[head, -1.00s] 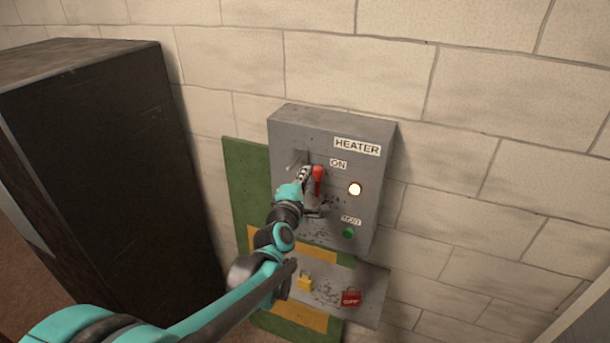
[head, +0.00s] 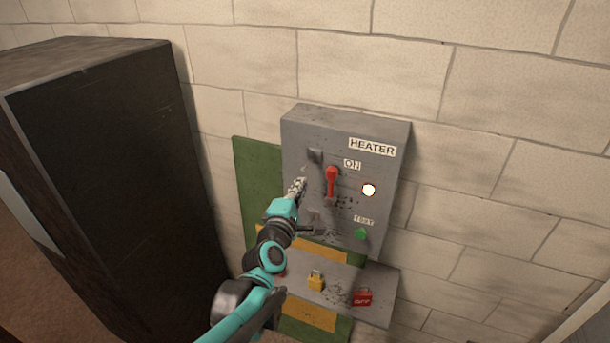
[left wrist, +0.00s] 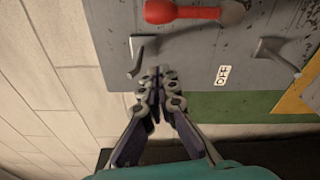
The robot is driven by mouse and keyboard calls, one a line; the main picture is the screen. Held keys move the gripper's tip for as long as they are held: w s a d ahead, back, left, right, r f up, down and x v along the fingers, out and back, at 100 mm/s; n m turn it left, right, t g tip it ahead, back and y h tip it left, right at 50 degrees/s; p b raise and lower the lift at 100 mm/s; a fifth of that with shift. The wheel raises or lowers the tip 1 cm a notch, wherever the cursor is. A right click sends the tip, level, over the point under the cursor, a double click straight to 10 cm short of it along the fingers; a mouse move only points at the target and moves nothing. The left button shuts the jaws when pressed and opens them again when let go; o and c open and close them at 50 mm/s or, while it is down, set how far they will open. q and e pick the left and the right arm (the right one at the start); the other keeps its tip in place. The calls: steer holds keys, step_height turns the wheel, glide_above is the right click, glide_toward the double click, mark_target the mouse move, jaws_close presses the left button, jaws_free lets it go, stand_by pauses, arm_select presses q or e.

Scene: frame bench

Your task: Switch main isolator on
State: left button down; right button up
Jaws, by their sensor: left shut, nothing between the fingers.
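The main isolator is a red lever (head: 332,180) on the front of a grey box (head: 390,128) marked HEATER. The lever points up towards the ON label (head: 352,165). A round pale lamp (head: 369,190) beside it is lit. My left gripper (head: 297,186) is shut and empty, left of the lever and apart from it. In the left wrist view, the red lever (left wrist: 180,12) lies beyond the closed fingertips (left wrist: 158,76), with an OFF label (left wrist: 223,75) to the right. My right gripper is not in view.
Grey metal brackets (left wrist: 143,52) stick out near the lever. A green TEST button (head: 361,233) is below the lamp. A dark cabinet (head: 110,170) stands at left.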

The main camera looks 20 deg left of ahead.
arm_select(q)
steer(key=s, duration=0.3)
steer(key=shift+d, duration=0.1)
steer(key=shift+w, duration=0.1)
steer(key=s+d+f+m+g+h+b, duration=0.25)
steer(key=s+d+f+m+b, duration=0.2)
steer(key=f+m, duration=0.25)
steer(key=s+f+m+g+y+b, duration=0.1)
steer(key=s+f+m+g+b, duration=0.5)
steer(key=s+f+m, duration=0.8)
step_height(320, 180, down, 4)
steer(key=s+g, duration=0.2)
steer(key=shift+s+a, duration=0.15)
steer(key=shift+s, duration=0.2)
steer(key=shift+f+y, duration=0.1)
steer(key=shift+y, duration=0.15)
